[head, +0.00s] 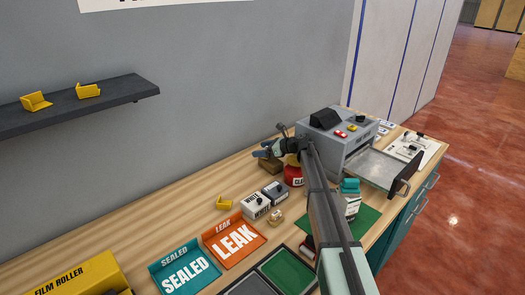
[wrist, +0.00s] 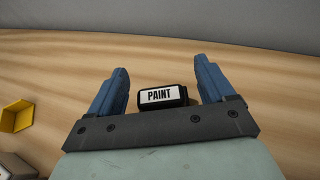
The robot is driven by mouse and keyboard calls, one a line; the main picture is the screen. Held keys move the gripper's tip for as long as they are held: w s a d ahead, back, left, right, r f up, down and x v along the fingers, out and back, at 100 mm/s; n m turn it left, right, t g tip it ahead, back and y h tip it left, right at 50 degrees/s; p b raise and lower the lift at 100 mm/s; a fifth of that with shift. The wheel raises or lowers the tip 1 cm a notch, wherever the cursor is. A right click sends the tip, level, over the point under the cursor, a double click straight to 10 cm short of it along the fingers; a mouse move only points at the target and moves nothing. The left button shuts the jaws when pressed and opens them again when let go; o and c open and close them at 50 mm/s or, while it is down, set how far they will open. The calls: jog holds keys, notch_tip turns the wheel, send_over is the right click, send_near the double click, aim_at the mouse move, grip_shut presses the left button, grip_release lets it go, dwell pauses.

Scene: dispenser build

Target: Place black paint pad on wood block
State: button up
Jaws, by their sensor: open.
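The black paint pad (wrist: 163,97), with a white PAINT label, lies between the two spread blue fingers of my gripper (wrist: 160,85) in the wrist view, close to the palm, with gaps to both fingers. My gripper (head: 264,151) is open, low over the back of the bench in the head view. A brown block (head: 270,165), seemingly the wood block, shows just below my gripper there. The pad cannot be made out in the head view. The wrist view does not show the block, so I cannot tell whether the pad rests on it.
A red tin (head: 293,177) and a grey machine (head: 338,132) stand right of my gripper. Small boxes (head: 256,206) and a yellow bracket (head: 225,202) sit in front. SEALED (head: 184,272) and LEAK (head: 236,239) trays lie nearer. Bench left of my gripper is clear.

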jog(key=shift+s+d+r, duration=0.25)
jog(key=shift+d, duration=0.35)
jog(key=shift+s+d+r, duration=0.3)
jog(key=shift+d+r, duration=0.35)
jog(key=shift+d, duration=0.15)
notch_tip(320, 180, up, 5)
jog(key=shift+a+r, duration=0.1)
jog(key=shift+r, duration=0.6)
